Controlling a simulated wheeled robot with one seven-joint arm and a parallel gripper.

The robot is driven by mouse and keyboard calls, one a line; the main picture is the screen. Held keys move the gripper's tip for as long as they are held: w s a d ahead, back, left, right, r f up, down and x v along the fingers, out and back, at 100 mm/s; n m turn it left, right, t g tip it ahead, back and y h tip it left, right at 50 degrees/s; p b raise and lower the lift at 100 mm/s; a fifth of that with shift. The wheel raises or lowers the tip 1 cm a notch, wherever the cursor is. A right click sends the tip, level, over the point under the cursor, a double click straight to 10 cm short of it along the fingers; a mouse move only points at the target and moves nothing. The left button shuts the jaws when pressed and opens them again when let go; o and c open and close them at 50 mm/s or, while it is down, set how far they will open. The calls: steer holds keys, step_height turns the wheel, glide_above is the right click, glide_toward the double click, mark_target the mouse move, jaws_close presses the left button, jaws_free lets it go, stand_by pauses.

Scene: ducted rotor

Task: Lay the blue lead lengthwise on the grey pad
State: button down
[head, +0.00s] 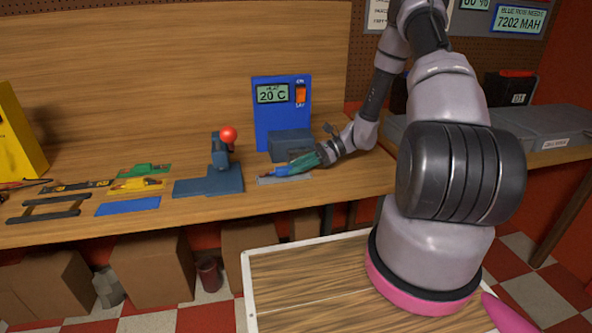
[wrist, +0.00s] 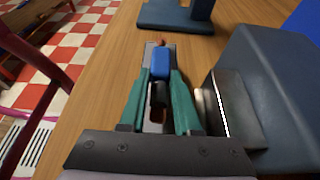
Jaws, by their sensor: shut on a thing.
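The blue lead (head: 280,170) is over the grey pad (head: 283,180) on the bench, below the blue display panel. It points along the pad's length, its red tip to the left. In the wrist view the blue lead (wrist: 160,63) lies between the green fingers of my gripper (wrist: 160,80), which is shut on it. The far end of the grey pad (wrist: 151,48) shows just beyond it. In the head view my gripper (head: 300,161) reaches in from the right, low over the pad. I cannot tell whether the lead touches the pad.
A grey-blue block (head: 290,143) stands close behind the pad, before the blue panel (head: 265,115). A lever press with a red knob (head: 228,135) stands to the left.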

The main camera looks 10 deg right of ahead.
steer(key=shift+f, duration=0.4)
steer(key=shift+f, duration=0.15)
steer(key=c, duration=0.6)
jaws_free()
